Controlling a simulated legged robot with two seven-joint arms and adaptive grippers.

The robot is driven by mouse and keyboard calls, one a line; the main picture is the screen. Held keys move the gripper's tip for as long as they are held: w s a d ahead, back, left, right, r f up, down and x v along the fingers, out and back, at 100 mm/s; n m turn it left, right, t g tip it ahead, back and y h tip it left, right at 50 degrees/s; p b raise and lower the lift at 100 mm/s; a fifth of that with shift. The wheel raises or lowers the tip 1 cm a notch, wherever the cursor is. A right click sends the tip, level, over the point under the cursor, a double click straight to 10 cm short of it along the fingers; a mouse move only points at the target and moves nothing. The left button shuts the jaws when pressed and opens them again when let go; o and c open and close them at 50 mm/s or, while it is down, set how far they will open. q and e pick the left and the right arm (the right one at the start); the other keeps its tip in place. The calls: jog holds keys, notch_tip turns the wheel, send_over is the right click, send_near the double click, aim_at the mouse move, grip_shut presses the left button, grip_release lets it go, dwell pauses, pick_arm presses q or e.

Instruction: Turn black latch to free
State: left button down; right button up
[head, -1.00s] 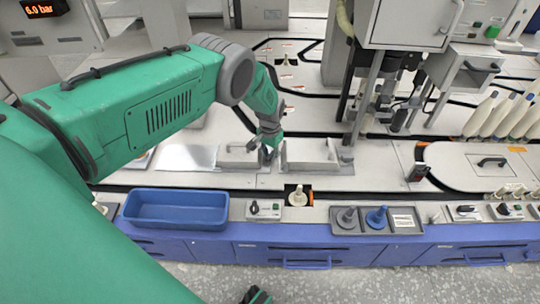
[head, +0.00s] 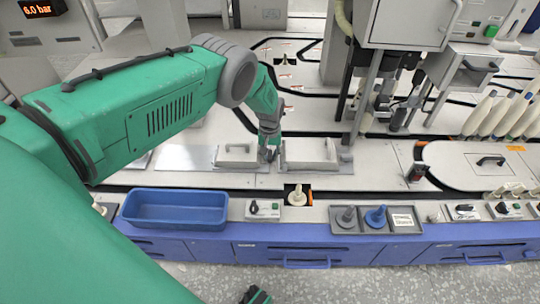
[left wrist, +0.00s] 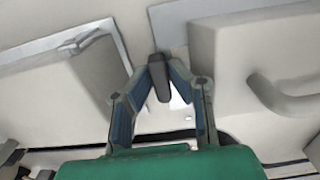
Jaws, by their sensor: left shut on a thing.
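The black latch (left wrist: 159,82) is a small dark upright bar in the left wrist view, in the gap between two pale covers. My left gripper (left wrist: 160,66) is shut on it, with one finger on each side near its top. In the head view, my left gripper (head: 269,153) points down between the left cover (head: 238,153) and the right cover (head: 311,154). There the latch is too small and too covered by the fingers to make out well.
The right cover's bar handle (left wrist: 285,100) stands close to my gripper. A blue bin (head: 176,225), a small control box (head: 263,209) and a grey tray with two bobbin-like pieces (head: 376,231) lie along the front edge. A machine column rises at right.

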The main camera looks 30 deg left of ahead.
aim_at(270, 155)
dwell(0.3)
pick_arm(q)
jog(key=c, duration=1.5)
grip_release()
jog(key=shift+f, duration=0.1)
jog(key=shift+c, duration=0.2)
jog(key=shift+r, duration=0.35)
notch_tip(270, 155, up, 11)
